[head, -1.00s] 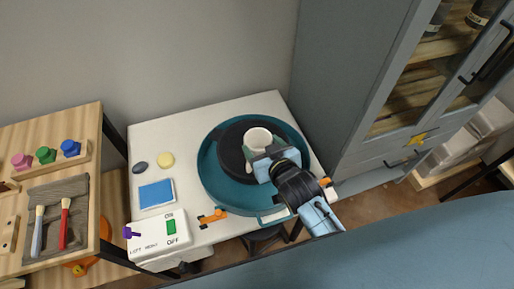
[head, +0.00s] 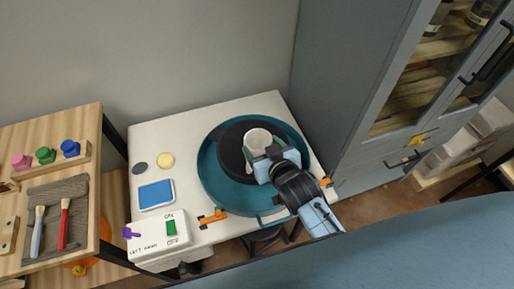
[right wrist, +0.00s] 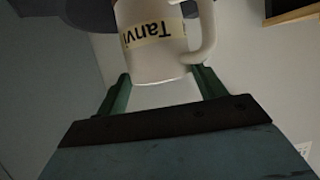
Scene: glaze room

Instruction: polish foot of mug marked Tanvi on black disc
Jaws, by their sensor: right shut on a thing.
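The white mug (head: 258,137) is in my right gripper (head: 262,158), over the black disc (head: 233,163) in the head view. In the right wrist view the mug (right wrist: 155,55) has a pale label reading Tanvi, upside down in that picture, and its handle is at the right. The gripper's green fingers (right wrist: 163,88) are on either side of the mug. The mug's mouth faces up in the head view, so its foot is toward the disc. The foot is hidden, and I cannot tell whether it touches the disc. My left gripper is not in view.
The disc sits in a teal basin (head: 209,184) on a white table (head: 195,128). A blue pad (head: 156,194), a yellow round pad (head: 166,160), a dark pad (head: 140,168) and a switch box (head: 150,238) are left of it. A grey cabinet (head: 335,90) stands close at the right.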

